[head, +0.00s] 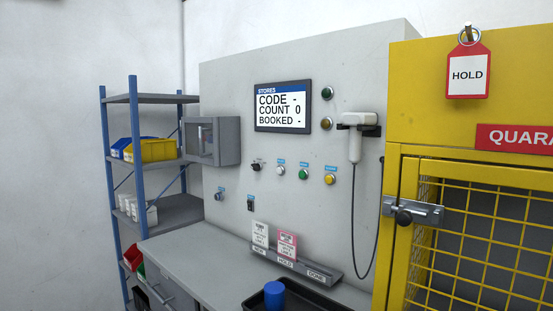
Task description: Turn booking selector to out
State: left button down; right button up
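A grey panel (225,90) stands behind a counter. A small black rotary knob (257,166) sits on it, left of a row of push buttons; it looks like the booking selector, but its markings are too small to read. A screen (282,106) above reads STORES, CODE -, COUNT 0, BOOKED -. The buttons are white (280,171), green (303,174) and yellow (329,180), with small blue labels. A metal switch (219,196) and a black rocker-like switch (250,204) are lower left. Neither of my grippers is in view.
A white handheld scanner (355,145) hangs right of the screen, its cable hanging down. A grey box (228,141) juts out at left. Cards stand in a rack (320,274) on the counter, behind a blue cup (274,294). A yellow cage (412,90) closes the right side.

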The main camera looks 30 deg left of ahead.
aim_at(256, 167)
jog(key=j+z, duration=0.15)
jog(key=j, duration=1.55)
jog(key=k, duration=0.05)
